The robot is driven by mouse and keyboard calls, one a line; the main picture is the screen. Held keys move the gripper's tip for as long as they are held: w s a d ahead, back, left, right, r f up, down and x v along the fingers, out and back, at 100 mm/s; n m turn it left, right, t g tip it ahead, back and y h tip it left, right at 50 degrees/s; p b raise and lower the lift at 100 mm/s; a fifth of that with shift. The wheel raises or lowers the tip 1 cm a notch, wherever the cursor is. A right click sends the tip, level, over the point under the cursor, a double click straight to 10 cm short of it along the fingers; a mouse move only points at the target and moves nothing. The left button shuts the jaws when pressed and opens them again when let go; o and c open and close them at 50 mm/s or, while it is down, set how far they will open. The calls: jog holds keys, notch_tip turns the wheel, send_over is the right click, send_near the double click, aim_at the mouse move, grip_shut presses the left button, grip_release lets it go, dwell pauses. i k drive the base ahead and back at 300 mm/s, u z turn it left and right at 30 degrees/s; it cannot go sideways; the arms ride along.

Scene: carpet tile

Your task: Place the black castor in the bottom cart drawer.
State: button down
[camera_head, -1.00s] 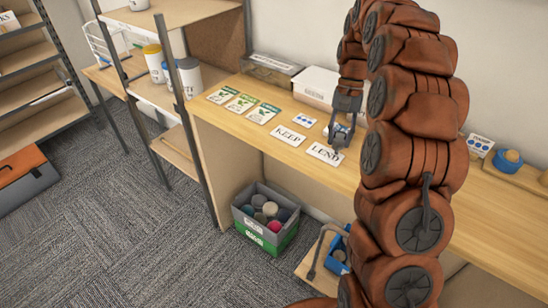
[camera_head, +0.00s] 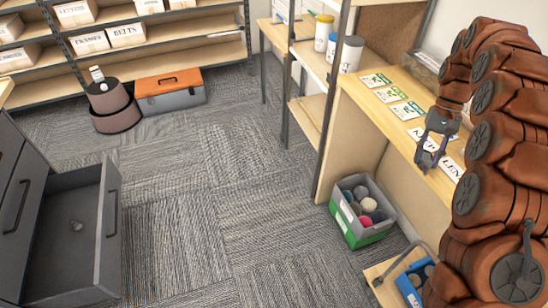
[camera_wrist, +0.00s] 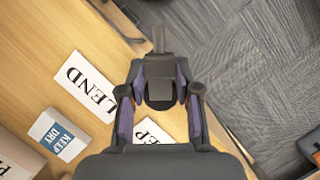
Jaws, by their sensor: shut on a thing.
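My gripper (camera_head: 431,157) hangs above the front edge of the wooden workbench in the head view. In the wrist view its two fingers (camera_wrist: 160,112) are closed on the black castor (camera_wrist: 160,82), a dark block with a stem pointing away. In the head view the castor is too small to make out clearly. The dark grey cart (camera_head: 18,185) stands at the left edge, well away from my gripper. One low drawer (camera_head: 107,225) of it is pulled out, apparently the bottom one.
KEEP and LEND cards (camera_wrist: 88,87) lie on the bench. A grey-green crate (camera_head: 350,222) of round items stands on the floor by the bench. An orange-topped toolbox (camera_head: 170,92) and a dark round bin (camera_head: 112,105) stand by the back shelves. The carpet between cart and bench is clear.

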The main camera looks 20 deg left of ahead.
aim_at(76, 249)
jog(key=k, duration=0.35)
jog(key=u, duration=3.2)
jog(key=i, duration=1)
jog(key=z, duration=0.05)
